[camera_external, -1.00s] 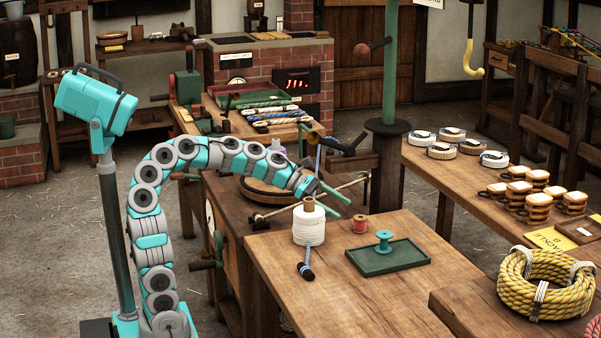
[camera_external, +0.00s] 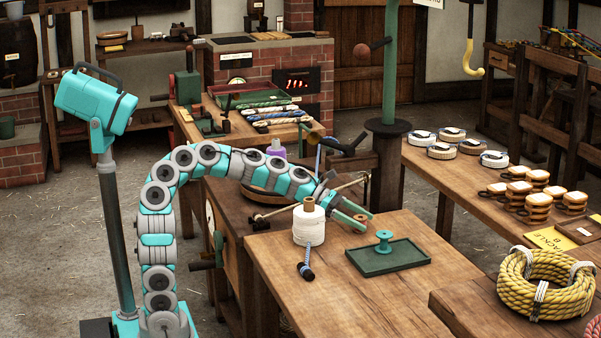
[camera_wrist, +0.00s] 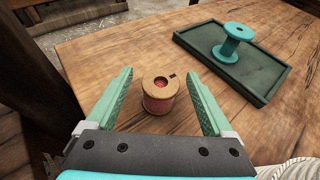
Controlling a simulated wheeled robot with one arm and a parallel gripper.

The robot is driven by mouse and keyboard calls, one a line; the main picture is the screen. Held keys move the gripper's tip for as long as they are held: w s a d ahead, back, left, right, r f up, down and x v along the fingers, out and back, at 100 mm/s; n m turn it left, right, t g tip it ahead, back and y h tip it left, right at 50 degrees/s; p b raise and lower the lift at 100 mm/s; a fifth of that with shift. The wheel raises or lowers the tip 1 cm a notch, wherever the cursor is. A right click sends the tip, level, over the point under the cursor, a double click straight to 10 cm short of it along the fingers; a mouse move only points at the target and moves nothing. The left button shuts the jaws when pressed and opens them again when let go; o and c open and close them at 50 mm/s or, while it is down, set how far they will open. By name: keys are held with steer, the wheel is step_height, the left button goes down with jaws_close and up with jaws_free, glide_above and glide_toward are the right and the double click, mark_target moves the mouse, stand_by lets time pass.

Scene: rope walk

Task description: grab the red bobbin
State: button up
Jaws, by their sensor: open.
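The red bobbin (camera_wrist: 160,104) stands upright on the wooden table in the wrist view, with pale wooden ends and red thread. It sits between the two green fingers of my open gripper (camera_wrist: 160,85), with a gap on each side. In the external view my gripper (camera_external: 356,219) reaches down behind the white spool, and only the top of the red bobbin (camera_external: 360,223) shows beside the fingers. Whether the fingers are low enough to be around it is hard to tell.
A green tray (camera_external: 408,264) holding a teal bobbin (camera_external: 384,241) lies to the right. A large white spool (camera_external: 308,226) stands close on the left, with a blue-handled tool (camera_external: 306,270) in front of it. The table's front (camera_external: 340,310) is clear.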

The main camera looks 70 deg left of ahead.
jaws_close()
stand_by(0.7)
steer(key=shift+r, duration=0.1)
